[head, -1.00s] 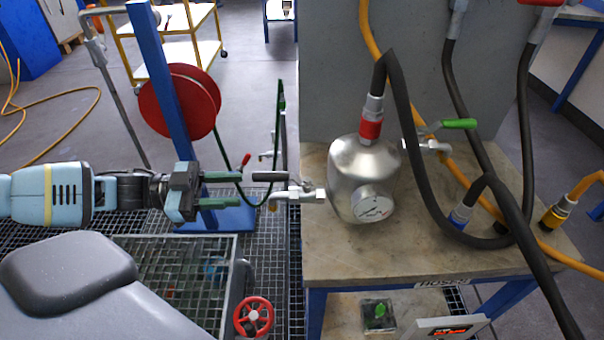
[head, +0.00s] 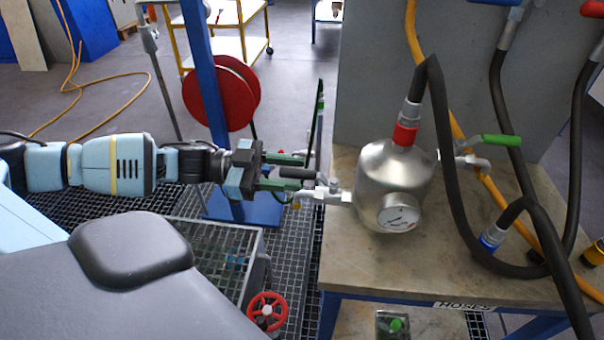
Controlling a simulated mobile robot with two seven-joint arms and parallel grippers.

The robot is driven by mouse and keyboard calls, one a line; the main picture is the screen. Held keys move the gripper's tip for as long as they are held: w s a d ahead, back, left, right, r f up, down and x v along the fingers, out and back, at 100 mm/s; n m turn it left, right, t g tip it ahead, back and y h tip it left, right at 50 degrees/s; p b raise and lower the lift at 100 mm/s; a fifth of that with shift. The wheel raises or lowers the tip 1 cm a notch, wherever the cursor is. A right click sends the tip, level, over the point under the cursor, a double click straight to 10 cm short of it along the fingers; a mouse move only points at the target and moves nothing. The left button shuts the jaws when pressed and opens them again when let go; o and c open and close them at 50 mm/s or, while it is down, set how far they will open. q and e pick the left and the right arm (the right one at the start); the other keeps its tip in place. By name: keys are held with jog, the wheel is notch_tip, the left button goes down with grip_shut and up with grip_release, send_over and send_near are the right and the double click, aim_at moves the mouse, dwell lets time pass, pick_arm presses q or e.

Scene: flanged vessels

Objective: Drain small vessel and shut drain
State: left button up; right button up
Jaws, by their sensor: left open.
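The small vessel (head: 394,170) is a shiny steel pot with a round gauge (head: 400,213) on its front. It stands on the bench top. A drain valve (head: 327,195) sticks out from its left side, with a black lever handle (head: 297,173) pointing left. My left gripper (head: 301,172) is open, with its green fingers on either side of the lever's outer part. I cannot tell whether they touch it. A green-handled valve (head: 500,140) is on the vessel's right side. A black hose with a red collar (head: 405,133) joins its top. My right gripper is out of view.
Dark hoses (head: 441,120) and a yellow hose hang over the bench (head: 450,270). A red handwheel (head: 267,312) and a grated basin (head: 215,240) are at lower left. A red hose reel (head: 225,95) on a blue post stands behind my left arm.

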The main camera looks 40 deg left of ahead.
aim_at(309, 176)
pick_arm(q)
jog(key=shift+x, duration=1.35)
jog(key=shift+c, duration=0.2)
grip_shut()
